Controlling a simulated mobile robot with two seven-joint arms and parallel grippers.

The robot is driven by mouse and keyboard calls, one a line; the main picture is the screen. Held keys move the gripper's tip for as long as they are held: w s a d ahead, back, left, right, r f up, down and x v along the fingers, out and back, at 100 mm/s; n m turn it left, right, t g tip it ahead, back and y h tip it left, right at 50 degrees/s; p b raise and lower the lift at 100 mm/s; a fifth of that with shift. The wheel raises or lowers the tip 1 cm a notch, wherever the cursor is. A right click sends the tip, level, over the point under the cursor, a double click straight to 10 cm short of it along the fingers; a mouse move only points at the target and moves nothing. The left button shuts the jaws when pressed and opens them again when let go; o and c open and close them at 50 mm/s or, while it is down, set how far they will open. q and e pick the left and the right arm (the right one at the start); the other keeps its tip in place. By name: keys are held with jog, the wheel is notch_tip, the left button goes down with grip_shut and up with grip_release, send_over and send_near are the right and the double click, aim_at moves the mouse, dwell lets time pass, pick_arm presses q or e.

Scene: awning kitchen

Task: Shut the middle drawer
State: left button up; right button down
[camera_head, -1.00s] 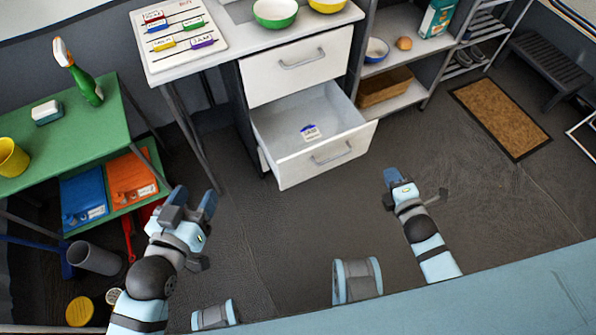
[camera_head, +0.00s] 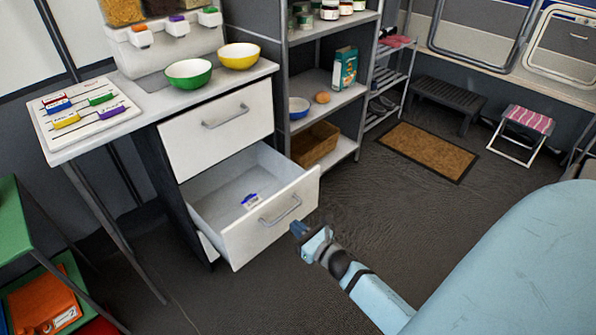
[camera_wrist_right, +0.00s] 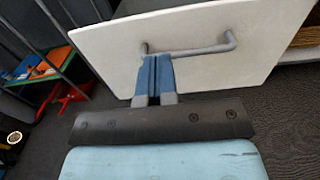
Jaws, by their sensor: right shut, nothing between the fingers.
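The middle drawer (camera_head: 272,218) is pulled out of the white cabinet, below a shut upper drawer (camera_head: 220,128). A small white container with a blue top (camera_head: 250,201) lies inside it. Its grey bar handle (camera_head: 280,211) is on the front panel. My right gripper (camera_head: 298,229) is shut and empty, just in front of the drawer front near the handle. In the right wrist view the blue fingers (camera_wrist_right: 155,75) are together and overlap the left part of the handle (camera_wrist_right: 200,49); whether they touch it I cannot tell. My left gripper is not in view.
Green and yellow bowls (camera_head: 188,73) stand on the counter above. An open shelf with a wicker basket (camera_head: 315,144) is right of the drawer. A green table (camera_head: 12,225) is at the left.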

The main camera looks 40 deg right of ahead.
aim_at(268, 204)
pick_arm(q)
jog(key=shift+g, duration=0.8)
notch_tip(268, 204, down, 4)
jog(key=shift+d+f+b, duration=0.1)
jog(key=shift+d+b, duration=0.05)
jog(key=shift+b, duration=1)
pick_arm(e)
jog(key=w, duration=0.9)
jog(key=shift+w+a, duration=0.4)
jog(key=shift+w, duration=0.1)
